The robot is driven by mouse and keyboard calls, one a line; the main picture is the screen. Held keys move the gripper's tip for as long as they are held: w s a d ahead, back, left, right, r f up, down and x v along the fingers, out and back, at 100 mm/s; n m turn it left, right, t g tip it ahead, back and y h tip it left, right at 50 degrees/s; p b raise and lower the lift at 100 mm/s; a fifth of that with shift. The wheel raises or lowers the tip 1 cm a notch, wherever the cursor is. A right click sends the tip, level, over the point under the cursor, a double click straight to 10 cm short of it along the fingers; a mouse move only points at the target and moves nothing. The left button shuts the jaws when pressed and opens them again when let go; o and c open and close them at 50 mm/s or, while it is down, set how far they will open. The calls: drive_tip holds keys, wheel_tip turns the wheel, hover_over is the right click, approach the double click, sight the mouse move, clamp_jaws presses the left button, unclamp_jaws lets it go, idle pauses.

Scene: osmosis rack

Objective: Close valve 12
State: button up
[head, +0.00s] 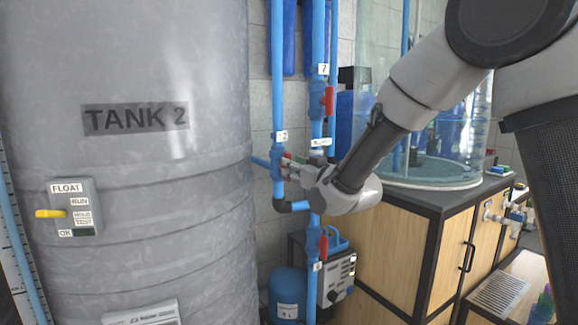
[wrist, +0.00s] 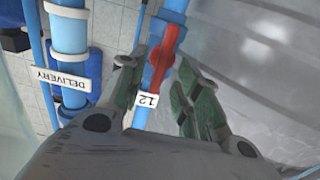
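Valve 12 has a red lever handle (wrist: 165,55) on a blue pipe; its white tag (wrist: 147,100) reads 12, upside down in the wrist view. The handle lies roughly in line with the pipe. My gripper (wrist: 157,75) is open, with one finger on each side of the handle; I cannot tell whether either finger touches it. In the head view my gripper (head: 289,170) is at the blue pipe (head: 278,90) just right of the tank and partly hides the valve.
The grey tank (head: 130,190) stands close on the left. Another blue pipe carries valve 7's red handle (head: 329,100), with a lower red handle (head: 323,246). A DELIVERY tag (wrist: 67,78) marks the neighbouring pipe. A wooden cabinet (head: 395,250) stands on the right.

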sight(288, 181)
drive_tip(key=shift+x, duration=1.95)
drive_tip(key=shift+c, duration=0.2)
clamp_jaws()
